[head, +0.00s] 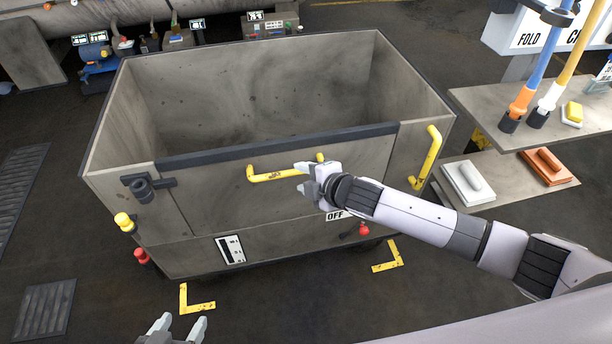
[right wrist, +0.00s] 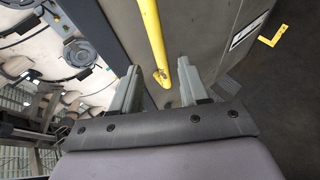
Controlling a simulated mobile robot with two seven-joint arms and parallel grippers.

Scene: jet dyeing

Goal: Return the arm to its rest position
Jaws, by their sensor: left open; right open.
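My right gripper (head: 303,178) is open in front of the cart's front panel, close to the horizontal yellow handle (head: 272,174). In the right wrist view the yellow bar (right wrist: 152,40) shows between the two spread fingers (right wrist: 161,92), and neither finger is closed on it. I cannot tell whether the bar lies in the gap or just beyond the fingertips. My right arm stretches in from the lower right. My left gripper (head: 178,328) is open and empty at the bottom edge, low in front of the cart.
The big grey open-topped cart (head: 200,195) fills the middle and looks empty. A second yellow handle (head: 430,155) stands upright at its right corner. At right, a side table (head: 470,105) holds tools above a lower shelf (head: 500,190).

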